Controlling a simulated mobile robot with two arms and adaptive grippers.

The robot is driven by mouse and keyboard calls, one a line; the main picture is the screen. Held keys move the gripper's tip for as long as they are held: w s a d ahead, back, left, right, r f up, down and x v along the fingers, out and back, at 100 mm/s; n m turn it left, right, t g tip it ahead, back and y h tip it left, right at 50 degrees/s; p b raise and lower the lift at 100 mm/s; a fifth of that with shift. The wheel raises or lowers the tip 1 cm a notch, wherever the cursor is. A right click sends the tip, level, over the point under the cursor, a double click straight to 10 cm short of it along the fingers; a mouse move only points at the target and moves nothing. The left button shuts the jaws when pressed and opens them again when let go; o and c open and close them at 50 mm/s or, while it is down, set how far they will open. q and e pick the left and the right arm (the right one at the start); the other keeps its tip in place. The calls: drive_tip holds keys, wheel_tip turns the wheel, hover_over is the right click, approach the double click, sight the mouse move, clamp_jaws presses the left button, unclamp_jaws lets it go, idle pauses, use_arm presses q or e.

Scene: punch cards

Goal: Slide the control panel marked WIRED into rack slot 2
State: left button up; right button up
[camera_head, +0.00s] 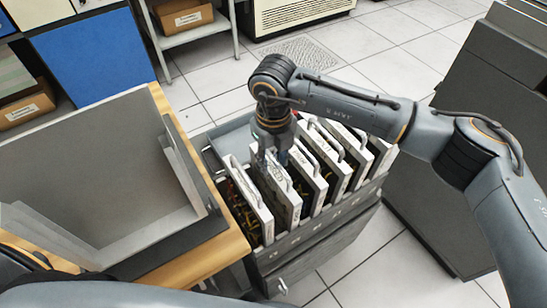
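Several white control panels with handles stand upright in a row in a grey wheeled rack (312,236). Their printed labels are too small to read, so I cannot tell which one is marked WIRED or which slot is slot 2. The leftmost panel (251,199) stands a little apart from the others. My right gripper (272,152) points down at the top of the second panel from the left (284,198), by its handle. Its fingers are dark and blurred there, and I cannot tell whether they hold the handle. My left gripper is not in view.
A wooden desk (215,258) with a large grey open case (85,165) stands left of the rack. A dark grey cabinet (450,180) stands to the right. A shelf with a cardboard box (187,20) is behind. Tiled floor (390,30) is clear at the back.

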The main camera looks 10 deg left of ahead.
drive_tip(key=shift+r, duration=4.05)
drive_tip(key=shift+r, duration=0.1)
